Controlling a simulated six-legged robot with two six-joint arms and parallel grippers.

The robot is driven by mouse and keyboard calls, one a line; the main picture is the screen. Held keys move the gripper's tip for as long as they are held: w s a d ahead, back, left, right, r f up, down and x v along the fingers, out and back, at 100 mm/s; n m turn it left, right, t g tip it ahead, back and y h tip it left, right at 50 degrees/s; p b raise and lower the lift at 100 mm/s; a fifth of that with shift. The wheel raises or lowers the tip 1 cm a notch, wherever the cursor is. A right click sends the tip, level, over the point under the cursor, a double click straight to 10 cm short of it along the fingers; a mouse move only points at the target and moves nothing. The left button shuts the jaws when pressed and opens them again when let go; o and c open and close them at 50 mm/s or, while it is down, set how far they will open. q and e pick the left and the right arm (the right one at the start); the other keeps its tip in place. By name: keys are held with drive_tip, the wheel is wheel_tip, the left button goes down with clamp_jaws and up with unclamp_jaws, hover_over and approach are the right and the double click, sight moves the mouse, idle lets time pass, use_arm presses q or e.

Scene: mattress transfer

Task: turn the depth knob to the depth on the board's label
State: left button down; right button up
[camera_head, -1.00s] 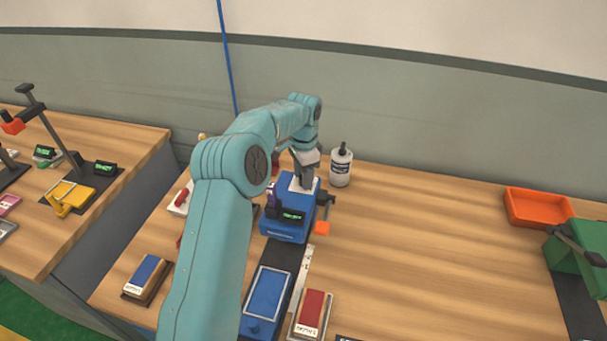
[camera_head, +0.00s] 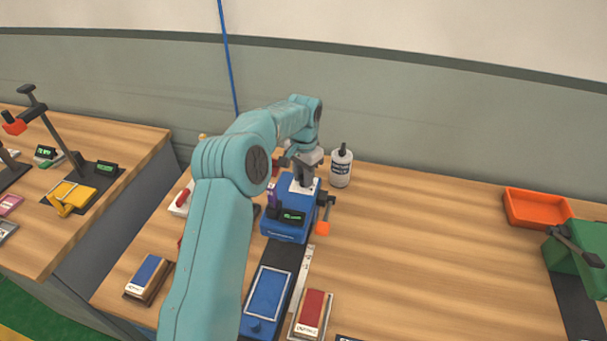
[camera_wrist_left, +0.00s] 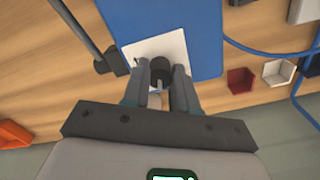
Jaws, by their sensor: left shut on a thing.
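The blue machine (camera_head: 283,232) stands on the bench, with a white plate (camera_wrist_left: 150,52) on its top. A dark round knob (camera_wrist_left: 160,70) sits on this plate in the left wrist view. My left gripper (camera_head: 302,182) reaches down onto the machine's top. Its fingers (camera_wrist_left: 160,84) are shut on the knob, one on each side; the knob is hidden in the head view. A small dark display (camera_head: 292,216) with green digits, too small to read, is on the machine's front. A red board (camera_head: 313,308) has a white label, also unreadable. My right gripper is out of view.
A blue tray (camera_head: 268,292) lies in front of the machine, and a blue-topped board (camera_head: 148,272) lies left. A white bottle (camera_head: 341,169) stands close behind my gripper. An orange-tipped lever (camera_head: 323,227) sticks out right. An orange bin (camera_head: 537,208) is far right; the bench between is clear.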

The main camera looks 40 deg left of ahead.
use_arm(q)
drive_tip(key=shift+n, duration=1.6)
drive_tip(key=shift+w+r, duration=0.1)
drive_tip(key=c, duration=0.9)
unclamp_jaws()
wheel_tip(320, 180, up, 7)
drive_tip(key=shift+r, duration=0.15)
wheel_tip(320, 180, up, 9)
drive_tip(key=shift+p, duration=1.25)
